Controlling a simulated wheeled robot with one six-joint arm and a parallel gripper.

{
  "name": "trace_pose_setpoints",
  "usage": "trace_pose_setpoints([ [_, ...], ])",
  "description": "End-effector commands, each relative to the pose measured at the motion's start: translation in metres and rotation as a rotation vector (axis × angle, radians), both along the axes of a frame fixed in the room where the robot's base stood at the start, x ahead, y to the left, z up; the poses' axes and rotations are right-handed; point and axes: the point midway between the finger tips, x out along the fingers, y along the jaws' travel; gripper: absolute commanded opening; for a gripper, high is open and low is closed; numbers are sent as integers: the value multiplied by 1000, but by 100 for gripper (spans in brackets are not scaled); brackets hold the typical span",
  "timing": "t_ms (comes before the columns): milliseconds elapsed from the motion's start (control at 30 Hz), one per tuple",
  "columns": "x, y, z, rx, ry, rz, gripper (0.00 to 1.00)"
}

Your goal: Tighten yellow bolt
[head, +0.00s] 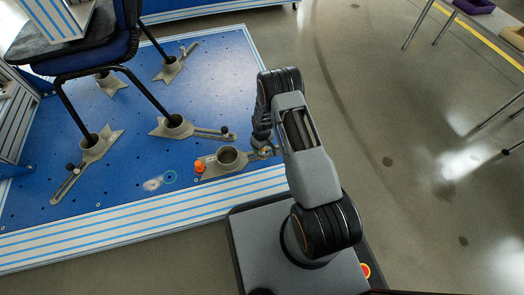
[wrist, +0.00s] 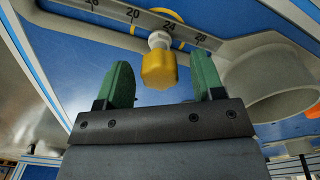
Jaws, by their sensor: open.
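The yellow bolt (wrist: 158,69) shows in the wrist view, with a yellow head and a pale metal collar. It sits at a flat metal bar (wrist: 185,32) marked with numbers. My gripper (wrist: 163,82) is open. Its two green fingers stand on either side of the bolt head in the picture, with a visible gap on each side. I cannot tell how deep the bolt lies between them. In the head view my gripper (head: 264,147) is at the right end of a metal fixture with a round cup (head: 228,157), largely hidden by my arm.
An orange knob (head: 199,167) stands left of the cup on the blue plate (head: 120,185). A chair (head: 90,55) stands on the plate with its legs in similar holders. The cup also fills the right of the wrist view (wrist: 270,80). Open floor (head: 400,200) lies to the right.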

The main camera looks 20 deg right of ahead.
Motion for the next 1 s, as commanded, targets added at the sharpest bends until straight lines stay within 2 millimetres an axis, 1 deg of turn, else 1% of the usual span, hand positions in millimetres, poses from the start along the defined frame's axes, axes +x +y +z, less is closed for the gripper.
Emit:
trace_pose_setpoints([
  [100, 0, 0, -1, 0, 0, 108, 62],
  [200, 0, 0, 0, 0, 0, 155, 62],
  [467, 0, 0, 0, 0, 0, 164, 62],
  [533, 0, 0, 0, 0, 0, 193, 62],
  [800, 0, 0, 0, 0, 0, 466, 62],
  [1000, 0, 0, 0, 0, 0, 515, 62],
])
